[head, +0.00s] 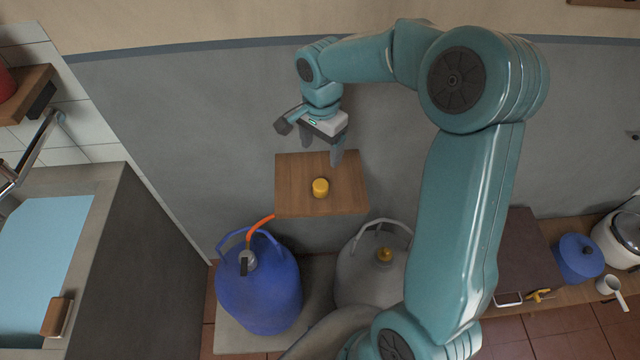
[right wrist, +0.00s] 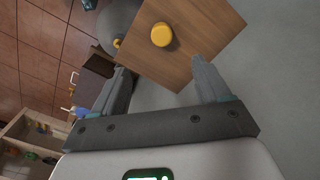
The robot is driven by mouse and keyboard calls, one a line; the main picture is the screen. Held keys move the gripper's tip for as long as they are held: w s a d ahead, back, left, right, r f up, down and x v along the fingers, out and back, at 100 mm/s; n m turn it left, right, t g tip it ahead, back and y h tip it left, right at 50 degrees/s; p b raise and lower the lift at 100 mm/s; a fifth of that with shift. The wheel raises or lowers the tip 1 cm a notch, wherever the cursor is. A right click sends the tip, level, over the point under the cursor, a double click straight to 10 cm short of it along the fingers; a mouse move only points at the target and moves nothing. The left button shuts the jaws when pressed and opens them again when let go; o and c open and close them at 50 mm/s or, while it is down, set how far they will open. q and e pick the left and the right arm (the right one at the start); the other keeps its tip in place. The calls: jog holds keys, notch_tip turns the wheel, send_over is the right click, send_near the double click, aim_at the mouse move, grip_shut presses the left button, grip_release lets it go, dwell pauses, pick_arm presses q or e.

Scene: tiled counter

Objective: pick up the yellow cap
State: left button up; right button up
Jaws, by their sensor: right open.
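The yellow cap (head: 320,187) is a small round piece standing on a small wooden shelf (head: 290,175) against the grey wall. It also shows in the right wrist view (right wrist: 162,35), beyond the fingertips. My right gripper (head: 322,150) is open and empty, above the shelf and a little behind the cap, apart from it. In the right wrist view its two fingers (right wrist: 160,75) are spread wide, with nothing between them. My left gripper is not in view.
Below the shelf stand a blue gas bottle (head: 260,290) with an orange hose (head: 260,228) and a grey gas bottle (head: 365,275) with a yellowish valve. A sink counter (head: 120,260) is at left. A low wooden bench with a blue pot (head: 578,260) is at right.

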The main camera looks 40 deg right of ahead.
send_over(320, 184)
notch_tip(320, 184, down, 10)
jog(key=shift+s+r+p, duration=0.15)
jog(key=shift+r+p, duration=0.1)
jog(key=shift+p, duration=0.1)
notch_tip(320, 184, down, 4)
jog(key=shift+f+p, duration=0.25)
jog(key=shift+p, duration=0.55)
jog(key=shift+f, duration=0.45)
jog(key=c, duration=1)
